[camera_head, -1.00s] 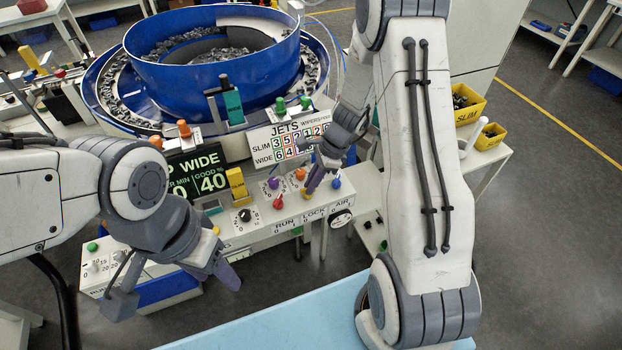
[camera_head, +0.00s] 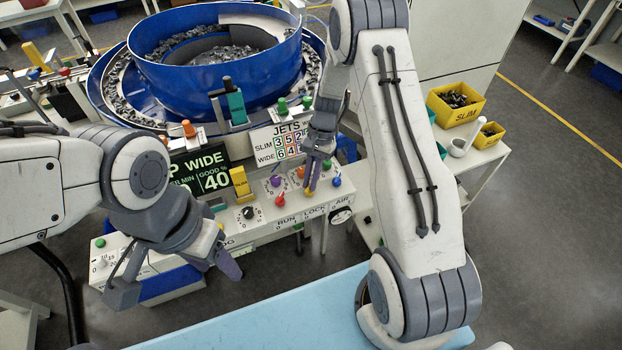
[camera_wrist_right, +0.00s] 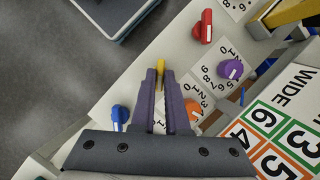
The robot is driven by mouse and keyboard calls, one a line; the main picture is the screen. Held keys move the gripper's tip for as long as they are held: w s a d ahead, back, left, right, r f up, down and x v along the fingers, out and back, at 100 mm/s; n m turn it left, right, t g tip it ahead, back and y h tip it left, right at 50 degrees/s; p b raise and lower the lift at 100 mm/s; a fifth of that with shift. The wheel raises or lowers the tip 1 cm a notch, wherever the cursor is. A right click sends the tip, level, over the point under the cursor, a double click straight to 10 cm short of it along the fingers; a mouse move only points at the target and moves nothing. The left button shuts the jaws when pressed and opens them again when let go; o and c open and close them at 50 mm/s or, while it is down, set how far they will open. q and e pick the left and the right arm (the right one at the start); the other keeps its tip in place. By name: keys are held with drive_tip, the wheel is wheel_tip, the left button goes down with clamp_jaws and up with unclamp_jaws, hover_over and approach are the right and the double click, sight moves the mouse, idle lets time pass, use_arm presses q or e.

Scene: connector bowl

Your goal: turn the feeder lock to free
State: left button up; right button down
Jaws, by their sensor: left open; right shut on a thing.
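My right gripper (camera_head: 311,183) points down over the front control panel (camera_head: 262,232), above the printed LOCK label (camera_head: 314,212). In the right wrist view its purple fingers (camera_wrist_right: 159,82) are shut on a small yellow piece (camera_wrist_right: 160,68), which looks like the feeder lock's handle. The fingers hide most of it, and I cannot read which position it is in. My left gripper (camera_head: 226,262) is open and empty in front of the panel, to the left, apart from the knobs.
Close around the right gripper are a red knob (camera_head: 280,200), a purple knob (camera_head: 275,181), an orange knob (camera_head: 299,172) and a blue knob (camera_head: 336,182). A blue feeder bowl (camera_head: 215,50) stands behind. Yellow bins (camera_head: 457,117) stand at right.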

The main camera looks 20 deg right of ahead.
drive_tip(key=shift+n, duration=0.6)
drive_tip(key=shift+w, duration=0.1)
drive_tip(key=c, duration=0.9)
unclamp_jaws()
drive_tip(key=shift+r, duration=0.1)
drive_tip(key=shift+w+d+r, duration=0.1)
drive_tip(key=shift+w+r, duration=0.05)
drive_tip(key=shift+r, duration=0.15)
drive_tip(key=b+v, duration=0.2)
drive_tip(key=v, duration=0.7)
drive_tip(key=shift+w+r, duration=0.15)
drive_tip(key=shift+r, duration=0.15)
